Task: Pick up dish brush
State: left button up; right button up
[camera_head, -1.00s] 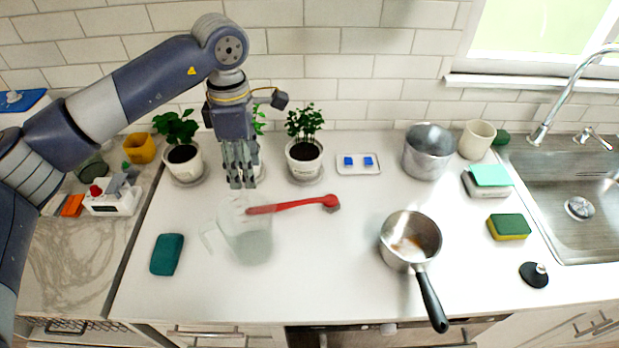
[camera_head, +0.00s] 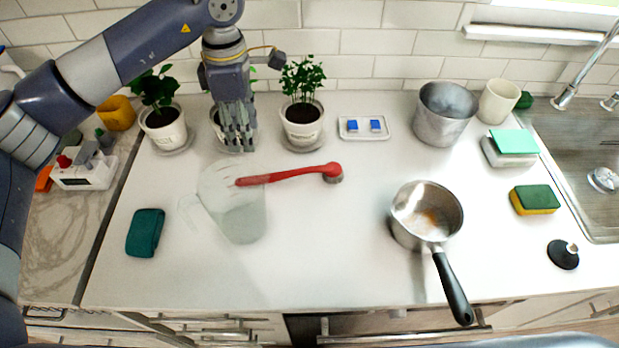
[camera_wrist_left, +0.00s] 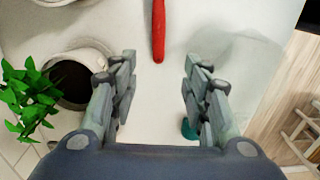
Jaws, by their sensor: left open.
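The red dish brush (camera_head: 290,175) lies across the top of a clear pitcher (camera_head: 240,215), with its head (camera_head: 333,172) out to the right. My left gripper (camera_head: 239,145) points down behind the pitcher and the brush handle, in front of the potted plants. In the left wrist view the gripper (camera_wrist_left: 158,95) is open and empty. There the red handle (camera_wrist_left: 158,30) ends ahead of the gap between the fingers, apart from them. The pitcher (camera_wrist_left: 240,75) shows faintly on the right of that view. My right gripper is in neither view.
Potted plants (camera_head: 302,125) stand along the back wall; one is partly hidden behind my left gripper. A saucepan (camera_head: 425,215), a metal pot (camera_head: 445,112) and a white tray with blue blocks (camera_head: 362,128) stand to the right. A teal sponge (camera_head: 145,232) lies left. The front counter is largely clear.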

pick_arm(q)
notch_tip(320, 180, down, 8)
jog(key=shift+s+r+p, duration=0.1)
jog(key=shift+p, duration=0.45)
jog(key=shift+f, duration=0.4)
jog(key=shift+f+p, duration=0.5)
jog(key=shift+f, duration=0.05)
notch_tip(320, 180, down, 4)
jog(key=shift+r+p, duration=0.25)
jog(key=shift+p, duration=0.6)
jog(key=shift+f, duration=0.4)
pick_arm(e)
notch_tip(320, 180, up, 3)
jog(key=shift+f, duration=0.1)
pick_arm(q)
jog(key=shift+c, duration=0.3)
